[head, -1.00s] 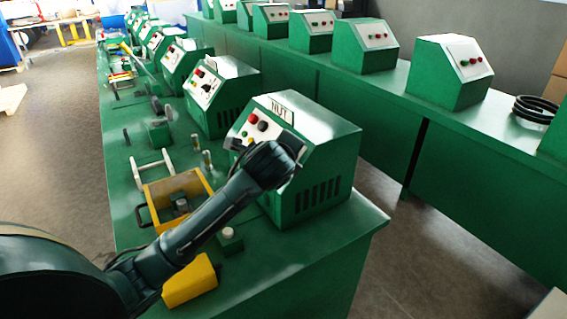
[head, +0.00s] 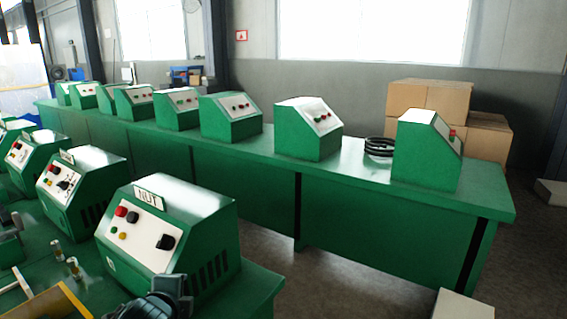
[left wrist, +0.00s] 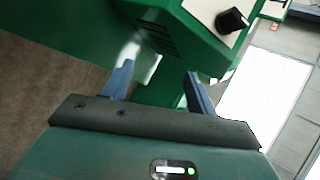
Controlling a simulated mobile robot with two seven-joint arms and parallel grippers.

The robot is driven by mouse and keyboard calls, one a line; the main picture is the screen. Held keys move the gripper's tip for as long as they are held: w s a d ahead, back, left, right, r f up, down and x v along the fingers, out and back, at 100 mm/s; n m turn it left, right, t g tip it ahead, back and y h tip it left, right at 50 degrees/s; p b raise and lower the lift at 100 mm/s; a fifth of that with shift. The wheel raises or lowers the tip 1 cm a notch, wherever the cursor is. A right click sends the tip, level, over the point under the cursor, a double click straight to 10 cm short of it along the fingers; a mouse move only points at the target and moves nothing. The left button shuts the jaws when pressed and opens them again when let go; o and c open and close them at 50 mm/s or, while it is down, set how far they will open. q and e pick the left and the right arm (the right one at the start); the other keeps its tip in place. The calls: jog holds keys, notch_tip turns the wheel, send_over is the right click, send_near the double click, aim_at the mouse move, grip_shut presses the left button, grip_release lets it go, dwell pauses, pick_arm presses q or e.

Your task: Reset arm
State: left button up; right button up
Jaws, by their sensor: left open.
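My left gripper (left wrist: 159,70) shows in the left wrist view with its two blue-grey fingers apart and nothing visible between them. It points toward the side of a green control box with a black knob (left wrist: 232,20), close to the edge of a green bench. In the head view, only a dark part of my left arm (head: 160,303) shows at the bottom edge, in front of the green box labelled NUT (head: 205,215). The left fingers are not seen there. My right gripper is in neither view.
More green boxes (head: 75,195) line the near bench at left. A yellow tray (head: 55,303) shows at the bottom left. A far green bench (head: 350,190) carries several boxes and a black coil (head: 379,147). Cardboard boxes (head: 428,97) stand behind it. Open floor (head: 350,285) lies between the benches.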

pick_arm(q)
jog(key=s+d+f+n+h, duration=0.2)
jog(key=s+d+f+n, duration=0.2)
jog(key=s+f+n, duration=0.3)
jog(key=s+d+f+n+h, duration=0.2)
jog(key=s+f+n, duration=0.5)
jog(key=s+f, duration=0.7)
jog(key=shift+s+d+n+g, duration=0.3)
jog(key=shift+s+d+g, duration=0.1)
jog(key=shift+s+d, duration=0.55)
jog(key=shift+a, duration=0.1)
